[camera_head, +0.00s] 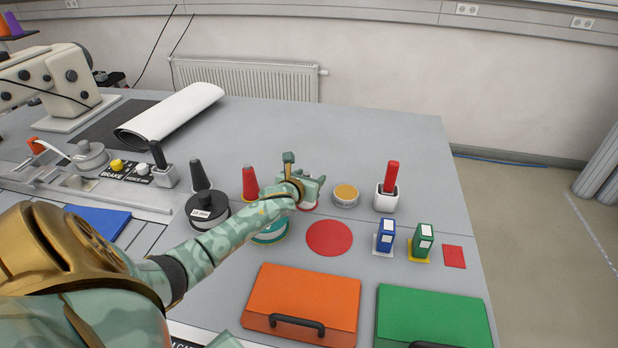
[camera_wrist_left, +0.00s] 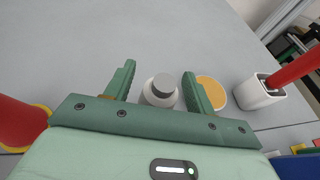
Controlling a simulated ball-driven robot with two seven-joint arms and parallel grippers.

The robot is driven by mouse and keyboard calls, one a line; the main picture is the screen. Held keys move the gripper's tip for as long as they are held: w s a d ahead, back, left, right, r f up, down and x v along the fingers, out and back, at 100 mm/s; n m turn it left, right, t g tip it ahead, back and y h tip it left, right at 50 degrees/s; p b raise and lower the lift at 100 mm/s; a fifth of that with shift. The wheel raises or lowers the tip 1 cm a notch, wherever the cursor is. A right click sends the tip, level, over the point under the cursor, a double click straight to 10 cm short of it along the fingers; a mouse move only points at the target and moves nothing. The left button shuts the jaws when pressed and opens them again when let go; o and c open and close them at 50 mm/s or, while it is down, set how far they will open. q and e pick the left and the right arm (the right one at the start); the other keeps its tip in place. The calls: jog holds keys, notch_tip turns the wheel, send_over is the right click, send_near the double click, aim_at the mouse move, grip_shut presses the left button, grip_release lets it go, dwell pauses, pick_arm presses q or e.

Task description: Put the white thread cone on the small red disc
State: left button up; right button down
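My left gripper (camera_head: 304,176) reaches over the middle of the table. In the left wrist view its two green fingers (camera_wrist_left: 160,72) are apart. A white round thing with a grey top, which looks like the white thread cone (camera_wrist_left: 152,96), stands between or just beyond them; I cannot tell whether they touch it. In the head view the gripper mostly hides it. A flat round red disc (camera_head: 329,238) lies bare on the table, just nearer than the gripper. My right gripper is not in view.
A red cone (camera_head: 250,182) and a dark cone (camera_head: 200,175) stand left of the gripper. A tan-topped tin (camera_head: 346,192) and a white holder (camera_head: 385,203) with a red handle stand right. Blue and green boxes, an orange case (camera_head: 302,293) and a green case (camera_head: 435,312) lie nearer.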

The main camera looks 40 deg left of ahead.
pick_arm(q)
jog(key=shift+r, duration=0.1)
jog(key=p+v, duration=0.3)
jog(key=v, duration=0.9)
jog(key=shift+a, duration=0.1)
